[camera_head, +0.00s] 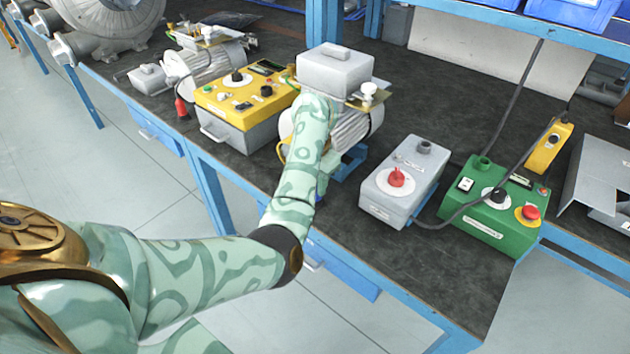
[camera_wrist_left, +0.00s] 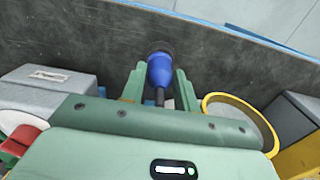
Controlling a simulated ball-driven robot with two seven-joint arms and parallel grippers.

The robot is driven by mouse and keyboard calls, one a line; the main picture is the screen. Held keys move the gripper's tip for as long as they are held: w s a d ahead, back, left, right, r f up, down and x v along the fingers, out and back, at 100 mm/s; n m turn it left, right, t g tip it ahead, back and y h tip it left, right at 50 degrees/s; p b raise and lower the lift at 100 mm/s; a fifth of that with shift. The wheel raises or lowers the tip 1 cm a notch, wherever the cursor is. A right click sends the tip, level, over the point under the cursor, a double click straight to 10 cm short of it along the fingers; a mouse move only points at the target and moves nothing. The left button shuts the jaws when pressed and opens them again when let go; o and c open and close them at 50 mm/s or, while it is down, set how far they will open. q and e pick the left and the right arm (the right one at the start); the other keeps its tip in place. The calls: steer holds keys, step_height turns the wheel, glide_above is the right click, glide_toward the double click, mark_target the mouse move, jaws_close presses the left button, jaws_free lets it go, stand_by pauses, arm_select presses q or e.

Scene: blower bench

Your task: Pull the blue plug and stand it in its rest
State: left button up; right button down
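The blue plug (camera_wrist_left: 160,70) is between the two green fingers of my left gripper (camera_wrist_left: 161,78) in the left wrist view. The fingers sit close against both its sides and look shut on it. Its black cable end points back toward the palm. Its dark far end is over the dark bench mat, and I cannot tell whether it touches anything. In the head view my left forearm reaches over the bench front beside the motor (camera_head: 358,128) and hides the plug. I cannot make out the rest. My right gripper is in neither view.
The grey box with a red knob (camera_head: 403,178) and the green control box (camera_head: 493,208) stand to the right, linked by a black cable. The yellow control box (camera_head: 243,102) is left of the motor. A yellow ring (camera_wrist_left: 237,112) is close beside the gripper. Bare mat lies in front of the boxes.

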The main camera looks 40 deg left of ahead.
arm_select(q)
steer(key=o, duration=0.3)
step_height(320, 180, up, 16)
steer(key=p, duration=0.7)
steer(key=shift+r+p, duration=0.15)
steer(key=shift+p, duration=0.2)
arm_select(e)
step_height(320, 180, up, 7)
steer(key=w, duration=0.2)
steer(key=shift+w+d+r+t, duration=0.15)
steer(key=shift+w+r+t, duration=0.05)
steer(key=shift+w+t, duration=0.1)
